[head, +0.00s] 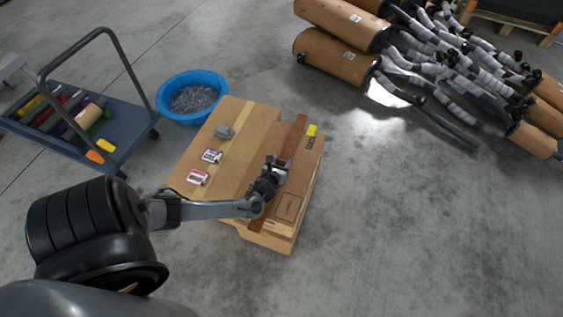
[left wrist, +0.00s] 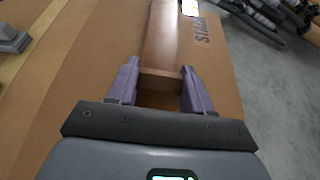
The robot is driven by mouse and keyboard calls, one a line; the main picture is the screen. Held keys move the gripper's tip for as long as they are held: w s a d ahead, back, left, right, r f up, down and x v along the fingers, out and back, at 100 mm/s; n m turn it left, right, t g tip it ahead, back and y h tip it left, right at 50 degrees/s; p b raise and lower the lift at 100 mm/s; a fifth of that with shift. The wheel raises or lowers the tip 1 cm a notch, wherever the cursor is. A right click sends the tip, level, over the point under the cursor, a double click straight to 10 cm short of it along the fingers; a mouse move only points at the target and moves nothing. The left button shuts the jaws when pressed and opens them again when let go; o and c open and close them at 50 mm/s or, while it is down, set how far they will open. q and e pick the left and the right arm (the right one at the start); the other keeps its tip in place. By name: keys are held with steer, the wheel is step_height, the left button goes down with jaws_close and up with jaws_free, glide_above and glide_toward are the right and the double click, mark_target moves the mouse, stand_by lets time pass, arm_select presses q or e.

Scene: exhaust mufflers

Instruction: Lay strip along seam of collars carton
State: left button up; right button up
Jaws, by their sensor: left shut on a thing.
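The brown strip (head: 297,133) lies lengthwise over the top of the right-hand carton (head: 309,160), a cardboard box with dark printing. It also shows in the left wrist view (left wrist: 162,35), running away from me near printed lettering. My left gripper (head: 279,172) is over the middle of the strip. Its purple fingers (left wrist: 158,88) stand on both sides of the strip and are shut on it. The gripper hides part of the strip and the carton top beneath. I cannot tell whether the strip touches the carton along its whole length. My right gripper is not in view.
A blue tub (head: 191,78) and a cart (head: 125,138) stand left. Mufflers (head: 335,58) and pipes lie at the upper right. Floor at right is clear.

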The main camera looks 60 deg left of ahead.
arm_select(q)
steer(key=shift+f+b, duration=0.4)
steer(key=shift+f, duration=0.25)
steer(key=o, duration=1.1)
steer(key=shift+c, duration=0.2)
steer(key=shift+r, duration=0.1)
